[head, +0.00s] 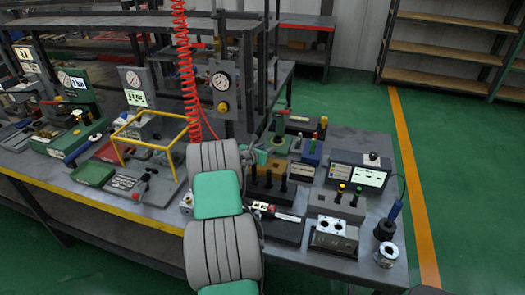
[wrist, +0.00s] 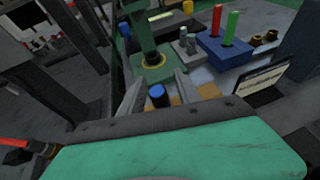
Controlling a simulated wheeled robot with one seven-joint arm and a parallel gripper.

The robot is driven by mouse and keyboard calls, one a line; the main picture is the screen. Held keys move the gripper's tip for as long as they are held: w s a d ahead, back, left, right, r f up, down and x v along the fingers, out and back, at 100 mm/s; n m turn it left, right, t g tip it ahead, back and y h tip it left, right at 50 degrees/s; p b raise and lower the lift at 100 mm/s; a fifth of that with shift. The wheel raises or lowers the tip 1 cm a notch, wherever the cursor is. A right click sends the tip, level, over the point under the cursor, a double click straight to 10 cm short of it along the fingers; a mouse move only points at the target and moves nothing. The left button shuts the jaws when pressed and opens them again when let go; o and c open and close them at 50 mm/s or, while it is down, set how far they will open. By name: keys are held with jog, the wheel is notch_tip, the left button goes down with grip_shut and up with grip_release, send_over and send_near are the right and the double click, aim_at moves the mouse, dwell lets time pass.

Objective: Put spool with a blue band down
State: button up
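In the wrist view, the spool with a blue band (wrist: 158,94) is a dark, short cylinder with a blue top. It shows between the two fingers of my gripper (wrist: 159,76). The fingers stand apart, with a narrow gap visible on each side of the spool. Its lower part is hidden by my gripper's body, so I cannot tell what it rests on. Tan surface shows beside it. In the head view, my arm hides the spool and most of the gripper.
A green valve fixture (wrist: 152,66) stands just beyond the fingertips. A blue block (wrist: 226,50) with red and green pegs is to its right. In the head view, a dark block with black pegs (head: 268,188) and a grey valve block (head: 336,203) crowd the bench near my arm.

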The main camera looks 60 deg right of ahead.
jog(key=b+v, duration=0.1)
jog(key=v, duration=1.1)
jog(key=w+a+r+m+t+y, duration=0.2)
jog(key=w+a+m, duration=0.3)
jog(key=a, duration=0.4)
jog(key=w+a+r+m+t+y, duration=0.2)
jog(key=w+a+r, duration=0.1)
jog(key=w+a, duration=0.55)
jog(key=s+a+r+m+t+y, duration=0.15)
jog(key=a+m+y, duration=0.35)
jog(key=a, duration=1.5)
jog(key=s+a+m+y, duration=0.2)
jog(key=s+a, duration=0.3)
jog(key=a, duration=0.4)
jog(key=s+a+m+g+y, duration=0.1)
jog(key=s+a, duration=0.4)
jog(key=a, duration=0.5)
jog(key=shift+s+a+r+m+y, duration=0.2)
jog(key=shift+s+r+m+y, duration=0.4)
jog(key=shift+m, duration=0.6)
jog(key=shift+w+f+g, duration=0.15)
jog(key=shift+g, duration=0.1)
